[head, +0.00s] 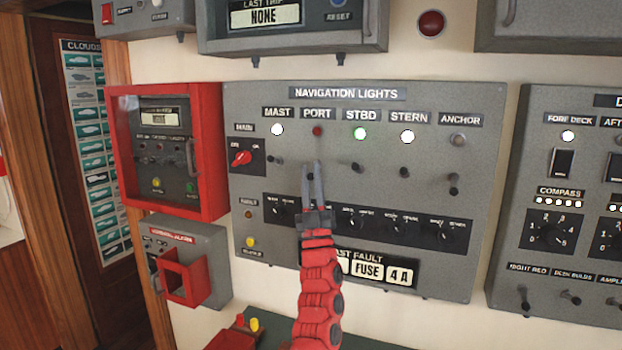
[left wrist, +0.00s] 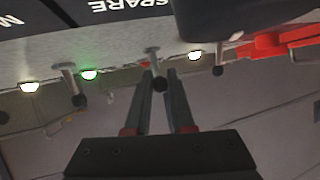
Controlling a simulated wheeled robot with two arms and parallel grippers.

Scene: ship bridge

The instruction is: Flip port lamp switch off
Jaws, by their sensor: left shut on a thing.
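The navigation lights panel (head: 480,210) is grey and upright on the wall. Its port lamp (head: 317,131) is dark red without the glow of its neighbours. My left gripper (head: 316,170) reaches up from below to the port switch, just under that lamp, and largely covers it in the head view. In the left wrist view, the fingers of my left gripper (left wrist: 159,78) are shut on the port switch (left wrist: 160,84), whose dark knob shows between them. I cannot make out the lever's exact tilt. My right gripper is not in view.
The mast switch (head: 274,160) and starboard switch (head: 358,167) stand close on either side. The mast lamp (head: 277,129), starboard lamp (head: 360,134) and stern lamp (head: 408,136) are lit; the anchor lamp (head: 458,139) is dull. A red-framed box (head: 214,150) juts out at left.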

